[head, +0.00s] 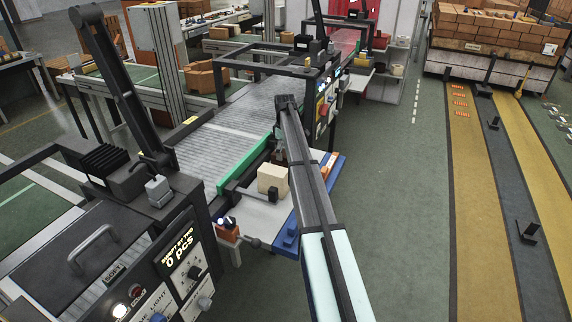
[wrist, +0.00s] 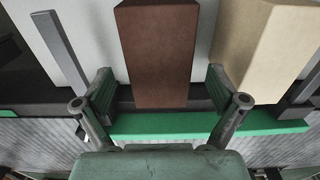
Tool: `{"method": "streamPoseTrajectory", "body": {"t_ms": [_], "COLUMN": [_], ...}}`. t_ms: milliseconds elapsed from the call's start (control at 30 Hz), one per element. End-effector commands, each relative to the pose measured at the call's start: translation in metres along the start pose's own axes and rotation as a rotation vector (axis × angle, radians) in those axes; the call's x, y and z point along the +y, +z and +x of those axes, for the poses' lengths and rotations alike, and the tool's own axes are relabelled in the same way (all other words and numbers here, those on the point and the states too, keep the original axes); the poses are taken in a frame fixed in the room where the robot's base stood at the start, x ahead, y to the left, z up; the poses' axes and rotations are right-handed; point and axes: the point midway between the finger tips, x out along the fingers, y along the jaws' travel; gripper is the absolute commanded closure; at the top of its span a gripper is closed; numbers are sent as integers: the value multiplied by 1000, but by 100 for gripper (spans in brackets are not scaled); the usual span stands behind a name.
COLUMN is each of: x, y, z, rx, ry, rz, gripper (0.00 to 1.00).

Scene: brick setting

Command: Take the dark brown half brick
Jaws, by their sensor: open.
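The dark brown half brick (wrist: 158,52) is in the middle of the wrist view, on a pale surface (wrist: 90,30). My gripper (wrist: 160,92) is open, with one finger on each side of the brick's near end. I cannot tell whether either finger touches it. In the head view my arm hides the dark brown brick, and the gripper's fingers are hard to make out there.
A cream brick (wrist: 258,50) stands close on the right of the brown one; it also shows in the head view (head: 272,180). A green strip (wrist: 200,124) runs along the roller conveyor (head: 215,145). A blue edge (head: 287,238) borders the pale table.

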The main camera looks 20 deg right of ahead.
Motion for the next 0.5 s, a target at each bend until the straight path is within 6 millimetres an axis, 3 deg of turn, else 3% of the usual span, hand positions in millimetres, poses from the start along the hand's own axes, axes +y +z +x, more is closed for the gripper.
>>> {"method": "streamPoseTrajectory", "body": {"t_ms": [500], "x": [0], "y": [6], "z": [50], "rx": [0], "ry": [0], "rz": [0], "gripper": [4]}}
